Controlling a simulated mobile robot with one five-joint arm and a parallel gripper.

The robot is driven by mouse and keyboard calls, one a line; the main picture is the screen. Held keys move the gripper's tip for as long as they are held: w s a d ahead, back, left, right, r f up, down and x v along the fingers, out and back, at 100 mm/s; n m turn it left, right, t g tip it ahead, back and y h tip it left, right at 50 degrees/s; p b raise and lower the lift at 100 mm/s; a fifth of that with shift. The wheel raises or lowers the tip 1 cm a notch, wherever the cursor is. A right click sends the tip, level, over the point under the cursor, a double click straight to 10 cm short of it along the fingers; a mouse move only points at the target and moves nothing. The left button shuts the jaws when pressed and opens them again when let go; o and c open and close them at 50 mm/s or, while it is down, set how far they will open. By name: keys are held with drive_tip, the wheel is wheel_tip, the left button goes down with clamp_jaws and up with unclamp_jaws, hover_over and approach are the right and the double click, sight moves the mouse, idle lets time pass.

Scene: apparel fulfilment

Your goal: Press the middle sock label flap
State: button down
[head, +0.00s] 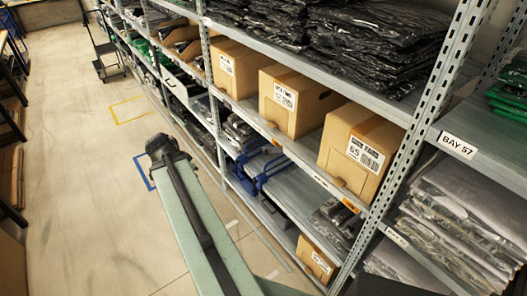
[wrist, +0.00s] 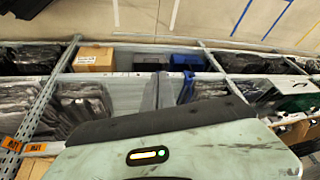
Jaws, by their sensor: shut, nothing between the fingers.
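Three brown cardboard boxes with white printed labels stand in a row on the middle shelf in the head view. The middle box (head: 293,100) has its label (head: 284,96) facing the aisle, unobstructed. The left box (head: 237,70) stands farther along, and the nearest box (head: 357,153) stands to the right with a larger label (head: 366,154). The print is too small to read fully. My pale green arm rises from the bottom of the head view over the aisle, apart from the boxes.
A perforated rack upright (head: 425,110) stands right of the boxes. Black bagged garments (head: 350,40) fill the shelf above. A lower box (head: 317,259) and blue-edged items (head: 262,172) are below. The aisle floor (head: 80,190) at left is clear. The wrist view shows shelving with a box (wrist: 94,60).

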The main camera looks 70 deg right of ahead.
drive_tip(key=s+d+r+m+g+h, duration=0.1)
drive_tip(key=s+d+r+m, duration=0.1)
drive_tip(key=s+d+m, duration=0.3)
drive_tip(key=s+d+r+m+g+h, duration=0.1)
drive_tip(key=s+d+m, duration=0.4)
drive_tip(key=s+d, duration=0.5)
drive_tip(key=s+r+p, duration=0.1)
drive_tip(key=s, duration=0.2)
drive_tip(key=shift+s+d, duration=0.2)
drive_tip(key=shift+d, duration=0.15)
drive_tip(key=shift+f, duration=0.15)
drive_tip(key=b, duration=0.9)
approach(271, 152)
wheel_tip(271, 152, down, 5)
drive_tip(key=shift+s, duration=0.1)
drive_tip(key=shift+s+d+m, duration=0.1)
drive_tip(key=shift+d+m, duration=0.05)
drive_tip(key=shift+m, duration=0.15)
